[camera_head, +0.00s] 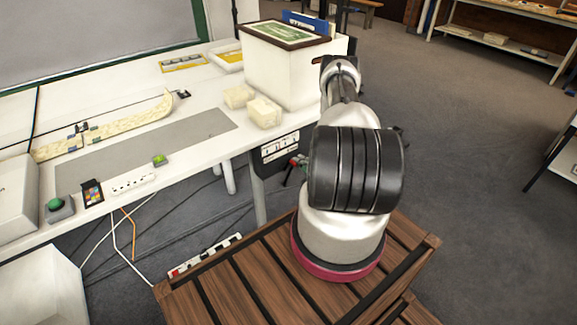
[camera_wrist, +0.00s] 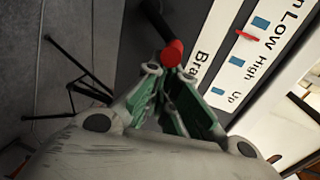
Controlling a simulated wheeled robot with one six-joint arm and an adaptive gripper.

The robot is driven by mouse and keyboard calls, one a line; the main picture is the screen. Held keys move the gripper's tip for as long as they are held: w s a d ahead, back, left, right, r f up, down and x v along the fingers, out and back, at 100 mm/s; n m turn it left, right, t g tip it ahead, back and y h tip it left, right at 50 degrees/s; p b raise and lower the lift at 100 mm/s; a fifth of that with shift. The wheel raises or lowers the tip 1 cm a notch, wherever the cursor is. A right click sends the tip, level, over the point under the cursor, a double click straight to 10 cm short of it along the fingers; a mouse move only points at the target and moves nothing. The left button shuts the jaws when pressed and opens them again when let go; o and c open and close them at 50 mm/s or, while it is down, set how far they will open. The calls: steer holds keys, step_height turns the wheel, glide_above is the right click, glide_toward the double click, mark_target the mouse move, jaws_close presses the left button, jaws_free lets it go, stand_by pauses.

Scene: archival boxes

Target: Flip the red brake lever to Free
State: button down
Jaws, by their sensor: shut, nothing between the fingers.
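The red brake lever shows in the wrist view as a red knob (camera_wrist: 172,53) on a dark rod just past my fingertips. I cannot tell whether they touch it. My gripper (camera_wrist: 174,76) is shut, with green-lined fingers and nothing held. A white label panel (camera_wrist: 238,62) beside it reads "Low", "High", "Up" and a cut-off "Bra"; a small red pointer (camera_wrist: 247,36) lies near "High". The word Free is not visible. In the head view, a red lever end (camera_head: 293,163) shows below the black control box (camera_head: 279,149); my arm hides my gripper.
The white table (camera_head: 110,125) carries a large white box (camera_head: 285,70), two pale blocks (camera_head: 264,112), a power strip (camera_head: 132,183) and a green button (camera_head: 55,203). A table leg (camera_head: 258,200) and cables are below. The floor on the right is open.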

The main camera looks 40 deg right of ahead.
mark_target(296, 166)
steer(key=shift+w+a, duration=0.15)
steer(key=shift+a, duration=1.75)
steer(key=s+d, duration=0.2)
steer(key=s, duration=0.5)
